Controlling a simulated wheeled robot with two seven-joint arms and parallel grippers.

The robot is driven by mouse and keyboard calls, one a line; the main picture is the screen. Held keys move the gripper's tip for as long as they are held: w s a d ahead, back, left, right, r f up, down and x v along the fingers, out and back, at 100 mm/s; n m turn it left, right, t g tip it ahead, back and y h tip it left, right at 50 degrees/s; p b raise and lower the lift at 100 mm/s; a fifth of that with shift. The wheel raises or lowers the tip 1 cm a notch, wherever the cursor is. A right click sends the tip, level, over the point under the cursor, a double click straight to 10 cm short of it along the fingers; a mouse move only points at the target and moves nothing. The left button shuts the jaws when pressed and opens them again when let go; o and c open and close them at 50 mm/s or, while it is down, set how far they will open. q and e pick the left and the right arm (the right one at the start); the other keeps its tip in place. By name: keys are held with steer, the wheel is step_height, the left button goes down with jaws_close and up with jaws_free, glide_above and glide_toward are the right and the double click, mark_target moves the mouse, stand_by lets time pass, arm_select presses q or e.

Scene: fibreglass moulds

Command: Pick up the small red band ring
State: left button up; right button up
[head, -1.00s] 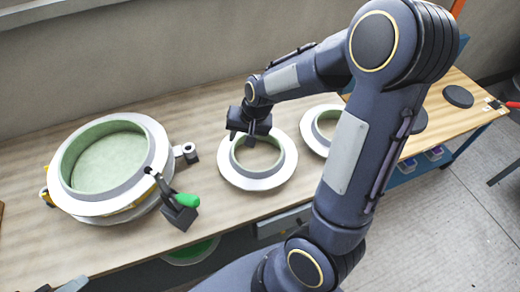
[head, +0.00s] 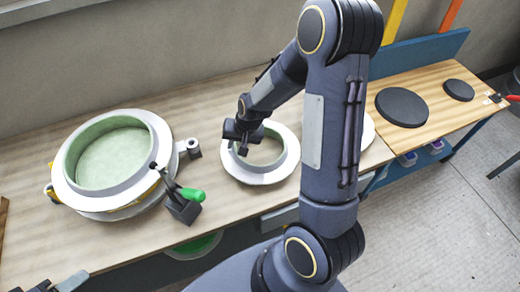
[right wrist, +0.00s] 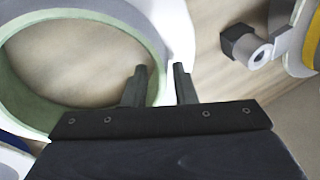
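A small white-flanged ring mould (head: 287,164) with a pale green inside lies flat on the table. No red band shows on it, nor on any other ring. My right gripper (head: 242,146) is at its left rim in the head view. In the right wrist view my right gripper (right wrist: 160,72) has its fingers apart. They stand either side of the wall of the ring (right wrist: 100,9); I see no clear contact. A second small ring (head: 368,132) is mostly hidden behind my right arm. My left gripper cannot be made out.
A large round mould (head: 72,192) stands at the left. Beside it are a green-handled clamp (head: 193,195) and a small grey cylinder fitting (head: 193,148). Black discs (head: 402,107) lie on the wooden top at the right. The table between the clamp and small ring is clear.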

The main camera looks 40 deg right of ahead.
steer(key=c, duration=0.5)
jaws_close()
steer(key=shift+r, duration=0.1)
